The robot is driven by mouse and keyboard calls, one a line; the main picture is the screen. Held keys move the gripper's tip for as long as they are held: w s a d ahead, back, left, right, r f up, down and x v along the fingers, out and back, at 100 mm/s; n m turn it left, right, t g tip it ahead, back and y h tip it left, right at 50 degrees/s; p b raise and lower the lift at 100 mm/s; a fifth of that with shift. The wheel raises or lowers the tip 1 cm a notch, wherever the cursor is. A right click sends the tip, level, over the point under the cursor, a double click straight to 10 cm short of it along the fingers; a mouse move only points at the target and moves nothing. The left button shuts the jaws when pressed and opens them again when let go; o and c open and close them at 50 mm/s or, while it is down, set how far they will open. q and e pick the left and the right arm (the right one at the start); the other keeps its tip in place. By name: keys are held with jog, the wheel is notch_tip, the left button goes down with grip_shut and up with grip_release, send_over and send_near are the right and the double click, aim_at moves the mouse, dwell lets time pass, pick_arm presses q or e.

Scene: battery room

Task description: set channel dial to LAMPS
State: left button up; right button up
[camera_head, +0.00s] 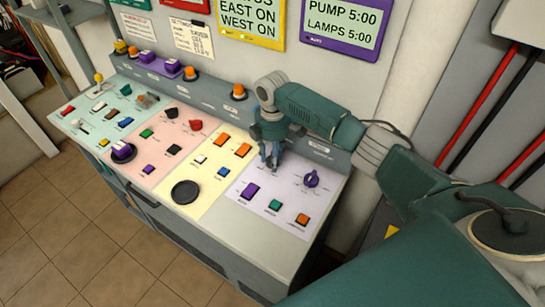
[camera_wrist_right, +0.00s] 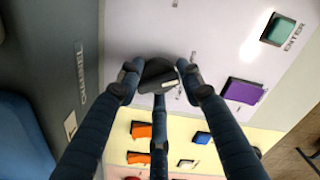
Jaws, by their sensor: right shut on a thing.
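My right gripper (camera_head: 271,160) reaches down onto the upper left of the lavender panel (camera_head: 259,213) of the console. In the right wrist view its fingers (camera_wrist_right: 158,85) are closed around a dark dial (camera_wrist_right: 157,73) with a pale pointer mark. A label next to it, partly readable as CHANNEL, marks it as the channel dial. In the head view the gripper hides this dial. The setting names around it are too small to read, so I cannot tell its setting. My left gripper is not in view.
A purple knob (camera_head: 312,179) stands to the right on the same panel. A purple button (camera_head: 250,190), a green button (camera_head: 274,205) and an orange button (camera_head: 302,220) sit nearer the front. A purple-framed display (camera_head: 343,25) above reads PUMP 5:00, LAMPS 5:00.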

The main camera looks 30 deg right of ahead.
jog(key=shift+w+d+r, duration=0.2)
jog(key=shift+w+r, duration=0.1)
jog(key=shift+w, duration=0.05)
jog(key=o, duration=1.1)
jog(key=shift+f, duration=0.15)
notch_tip(320, 180, up, 12)
jog(key=shift+s+f, duration=0.15)
